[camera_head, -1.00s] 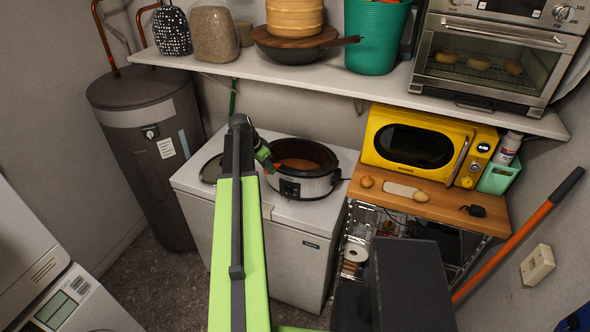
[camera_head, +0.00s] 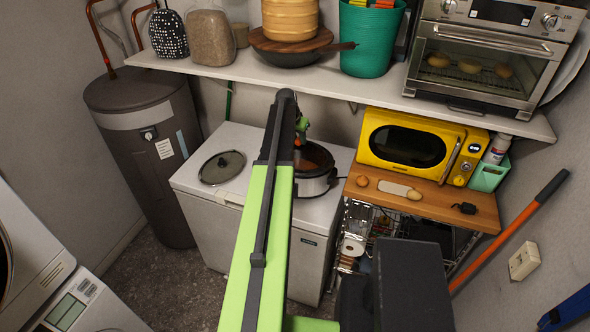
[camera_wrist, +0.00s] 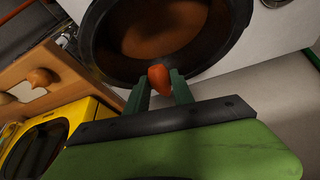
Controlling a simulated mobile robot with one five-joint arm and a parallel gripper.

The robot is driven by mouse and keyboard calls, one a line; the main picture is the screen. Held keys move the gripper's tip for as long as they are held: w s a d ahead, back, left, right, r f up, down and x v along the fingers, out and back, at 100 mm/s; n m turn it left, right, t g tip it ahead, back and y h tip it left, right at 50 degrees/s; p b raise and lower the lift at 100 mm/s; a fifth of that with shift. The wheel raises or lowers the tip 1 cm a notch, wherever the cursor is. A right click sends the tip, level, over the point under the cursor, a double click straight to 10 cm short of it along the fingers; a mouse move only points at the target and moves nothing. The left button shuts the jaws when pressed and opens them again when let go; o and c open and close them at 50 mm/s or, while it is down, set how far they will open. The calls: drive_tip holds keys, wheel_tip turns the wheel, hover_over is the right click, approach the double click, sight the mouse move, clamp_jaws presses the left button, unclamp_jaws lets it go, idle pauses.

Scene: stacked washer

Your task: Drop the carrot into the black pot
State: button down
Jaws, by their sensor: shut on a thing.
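The black pot (camera_head: 318,170) is the dark inner bowl of a pale-sided cooker on a white chest. It is open, with brown contents. In the wrist view the pot (camera_wrist: 112,62) fills the top, its near rim just beyond my fingers. My gripper (camera_wrist: 157,86) is shut on the orange carrot (camera_wrist: 158,77), whose rounded end shows between the green fingers. In the head view my gripper (camera_head: 301,128) is above the pot's back part; my arm hides the pot's left side. The carrot is mostly hidden there, and its height above the pot is unclear.
A round lid (camera_head: 222,167) lies on the chest (camera_head: 250,215) left of the pot. A shelf (camera_head: 330,85) with a pan, a green bin and an oven overhangs behind. A yellow microwave (camera_head: 408,142) stands to the right on a wooden top with onions and potatoes.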

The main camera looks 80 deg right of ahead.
wheel_tip(320, 180, down, 6)
drive_tip(key=b, duration=0.5)
drive_tip(key=shift+b, duration=0.3)
drive_tip(key=c, duration=1)
unclamp_jaws()
drive_tip(key=shift+a+r+p, duration=0.2)
drive_tip(key=shift+r+p, duration=0.3)
wheel_tip(320, 180, up, 15)
drive_tip(key=p, duration=1.5)
hover_over(297, 144)
drive_tip(key=w+a, duration=0.2)
drive_tip(key=a, duration=0.3)
drive_tip(key=shift+r, duration=0.1)
